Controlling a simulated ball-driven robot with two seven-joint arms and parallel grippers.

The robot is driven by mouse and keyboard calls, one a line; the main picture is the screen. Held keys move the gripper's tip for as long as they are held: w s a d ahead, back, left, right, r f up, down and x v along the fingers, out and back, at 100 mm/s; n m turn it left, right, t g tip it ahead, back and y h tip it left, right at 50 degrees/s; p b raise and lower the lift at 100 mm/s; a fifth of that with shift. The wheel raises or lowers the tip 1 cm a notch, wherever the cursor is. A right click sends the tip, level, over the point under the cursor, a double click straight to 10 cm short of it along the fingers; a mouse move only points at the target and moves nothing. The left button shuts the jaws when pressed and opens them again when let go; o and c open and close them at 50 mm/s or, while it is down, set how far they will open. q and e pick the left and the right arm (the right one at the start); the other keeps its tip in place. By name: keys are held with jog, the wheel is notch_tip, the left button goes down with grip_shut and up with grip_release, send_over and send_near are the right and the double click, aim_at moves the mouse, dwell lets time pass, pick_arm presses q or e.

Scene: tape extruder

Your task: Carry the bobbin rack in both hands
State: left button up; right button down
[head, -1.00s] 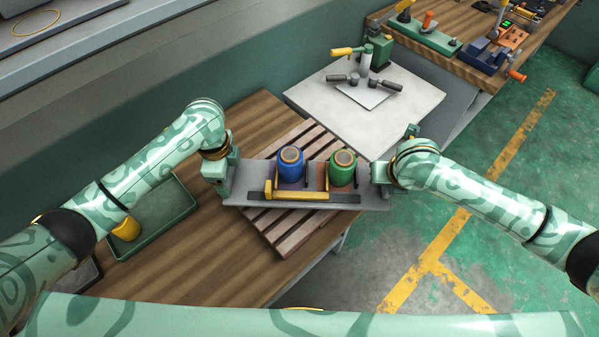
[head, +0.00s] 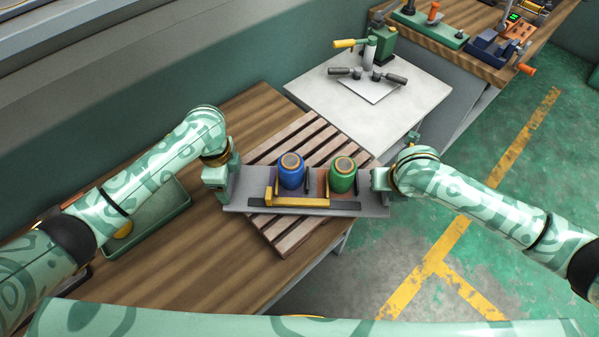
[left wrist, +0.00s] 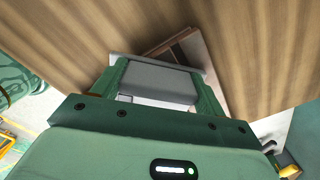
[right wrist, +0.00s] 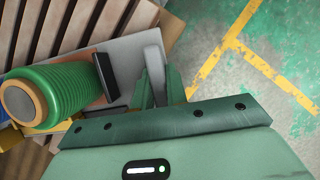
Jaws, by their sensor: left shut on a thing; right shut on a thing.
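The bobbin rack (head: 340,210) is a grey tray with a raised plate at each end and a yellow and black bar along its near edge. A blue bobbin (head: 291,175) and a green bobbin (head: 342,178) stand upright in it. The green bobbin (right wrist: 40,95) also shows in the right wrist view. My left gripper (head: 218,178) is shut on the left end plate, seen between its fingers in the left wrist view (left wrist: 160,82). My right gripper (head: 381,179) is shut on the right end plate (right wrist: 154,72). The rack looks about level over a slatted board.
The slatted wooden board (head: 290,232) lies on the brown table (head: 190,265) below the rack. A white table (head: 415,100) with a clamp device (head: 370,50) stands behind. A tool bench (head: 460,50) is at the back right. Green floor (head: 490,180) is open on the right.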

pick_arm(q)
jog(key=o, duration=1.2)
jog(key=shift+f, duration=0.15)
pick_arm(e)
jog(key=c, duration=1.4)
grip_release()
jog(key=shift+f, duration=0.1)
pick_arm(q)
jog(key=shift+o, duration=0.2)
notch_tip(320, 180, up, 12)
jog(key=shift+s+f, duration=0.15)
pick_arm(e)
jog(key=shift+s+r, duration=0.1)
jog(key=shift+r, duration=0.15)
pick_arm(q)
jog(key=shift+r, duration=0.2)
pick_arm(e)
jog(key=v, duration=1.1)
jog(key=shift+r, duration=0.25)
jog(key=shift+s, duration=0.15)
